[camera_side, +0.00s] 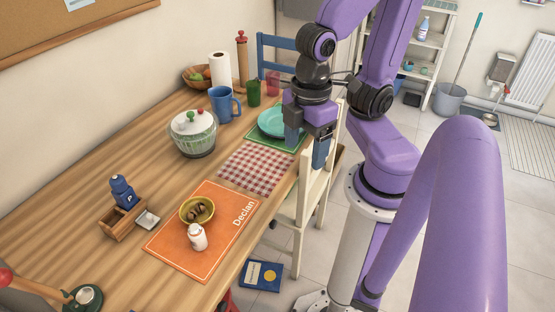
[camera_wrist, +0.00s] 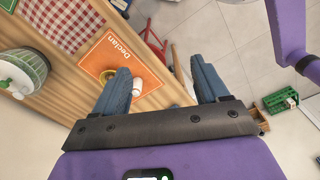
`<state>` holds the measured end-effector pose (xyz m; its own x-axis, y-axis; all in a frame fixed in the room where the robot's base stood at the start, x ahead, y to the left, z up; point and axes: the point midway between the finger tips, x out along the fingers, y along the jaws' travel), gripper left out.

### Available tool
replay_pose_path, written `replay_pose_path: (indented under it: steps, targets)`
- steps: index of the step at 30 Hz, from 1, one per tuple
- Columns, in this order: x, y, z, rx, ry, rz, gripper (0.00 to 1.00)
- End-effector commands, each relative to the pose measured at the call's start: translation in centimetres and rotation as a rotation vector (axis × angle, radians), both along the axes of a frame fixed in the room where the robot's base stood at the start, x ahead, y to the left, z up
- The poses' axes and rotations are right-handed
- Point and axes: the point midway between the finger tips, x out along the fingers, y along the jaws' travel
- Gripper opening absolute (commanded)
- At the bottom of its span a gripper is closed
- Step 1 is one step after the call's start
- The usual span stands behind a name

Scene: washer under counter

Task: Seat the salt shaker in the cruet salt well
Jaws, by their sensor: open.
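The white salt shaker (camera_side: 198,237) stands on the orange "Declan" placemat (camera_side: 170,240), just in front of a yellow bowl (camera_side: 188,211). In the wrist view the shaker (camera_wrist: 137,87) shows partly behind the left finger. The wooden cruet (camera_side: 116,228) stands on the table left of the placemat. A dark blue shaker (camera_side: 122,192) sits upright in its back part; the front part looks empty. My gripper (camera_side: 308,147) is open and empty, well above the table's right edge and far from the shaker. Both fingers (camera_wrist: 161,68) show in the wrist view.
A salad spinner (camera_side: 192,133), blue mug (camera_side: 224,103), checked cloth (camera_side: 255,168) and teal plate (camera_side: 271,121) are further back. A cream chair (camera_side: 325,190) stands at the table's right edge.

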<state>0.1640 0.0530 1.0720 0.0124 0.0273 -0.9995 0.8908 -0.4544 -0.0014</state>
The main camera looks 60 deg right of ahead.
Motion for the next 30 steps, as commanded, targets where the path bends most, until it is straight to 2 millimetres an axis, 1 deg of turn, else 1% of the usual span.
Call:
replay_pose_path:
  steps: [11,14,17,20,21,24,27,30]
  targets:
    - [0.0,0.0,0.0,0.0,0.0,-0.001,0.74]
    - [0.1,0.5,-0.3,0.009,0.004,-0.008,0.74]
    - [0.3,2.1,-1.3,0.041,0.01,-0.032,0.74]
    - [0.7,4.8,-3.0,0.099,0.018,-0.082,0.74]
    - [1.0,6.0,-3.8,0.124,0.018,-0.108,0.74]
    - [1.6,8.6,-6.0,0.188,0.014,-0.183,0.74]
    - [2.4,10.9,-8.2,0.248,-0.002,-0.262,0.74]
    - [3.3,12.7,-10.5,0.302,-0.03,-0.343,0.74]
